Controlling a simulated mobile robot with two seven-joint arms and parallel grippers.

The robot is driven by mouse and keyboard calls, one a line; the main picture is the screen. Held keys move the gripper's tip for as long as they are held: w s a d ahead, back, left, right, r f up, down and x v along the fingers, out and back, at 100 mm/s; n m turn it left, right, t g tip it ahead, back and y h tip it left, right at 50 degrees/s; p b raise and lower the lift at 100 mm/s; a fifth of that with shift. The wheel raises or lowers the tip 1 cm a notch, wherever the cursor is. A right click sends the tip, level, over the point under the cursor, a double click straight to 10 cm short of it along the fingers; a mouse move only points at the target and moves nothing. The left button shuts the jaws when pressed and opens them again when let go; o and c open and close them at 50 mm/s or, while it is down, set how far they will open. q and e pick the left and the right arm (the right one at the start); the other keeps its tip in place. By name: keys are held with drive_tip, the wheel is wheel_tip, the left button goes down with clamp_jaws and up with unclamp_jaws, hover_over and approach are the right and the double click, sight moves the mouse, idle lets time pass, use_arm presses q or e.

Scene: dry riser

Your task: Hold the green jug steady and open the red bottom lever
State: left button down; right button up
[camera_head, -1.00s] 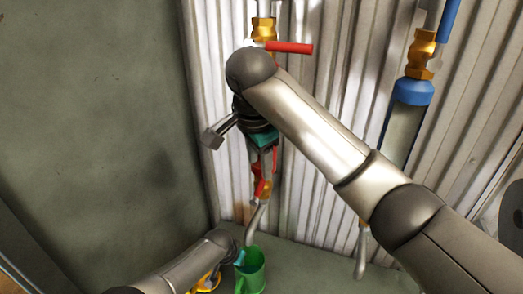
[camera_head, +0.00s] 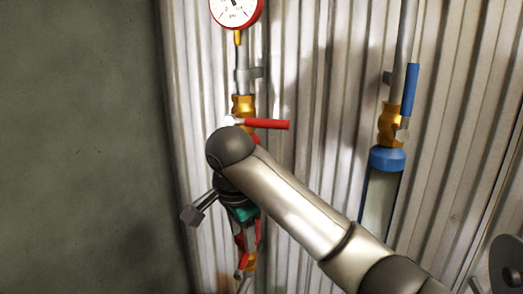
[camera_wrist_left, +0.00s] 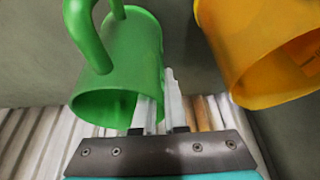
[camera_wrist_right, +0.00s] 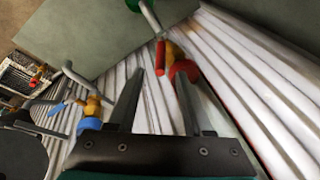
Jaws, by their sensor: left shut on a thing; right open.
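The green jug (camera_wrist_left: 120,65) is in the left wrist view, its handle toward the upper left. My left gripper (camera_wrist_left: 160,95) is shut on the jug's wall at the rim. The head view does not show this jug or gripper. The red bottom lever (camera_wrist_right: 160,55) hangs beside a brass valve (camera_wrist_right: 174,50) under a red cap in the right wrist view. My right gripper (camera_wrist_right: 160,77) is open, its fingertips short of the lever and either side of its line. In the head view my right gripper (camera_head: 248,238) is near the lower valve, partly hidden by my arm.
A yellow jug (camera_wrist_left: 260,50) stands close beside the green one. Above my right wrist are a red top lever (camera_head: 268,124) and a round gauge (camera_head: 237,8). To the right is a pipe with a blue lever (camera_head: 411,90). Corrugated metal (camera_head: 330,90) backs the pipes.

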idle(0.4)
use_arm(q)
drive_tip(key=c, duration=0.9)
unclamp_jaws()
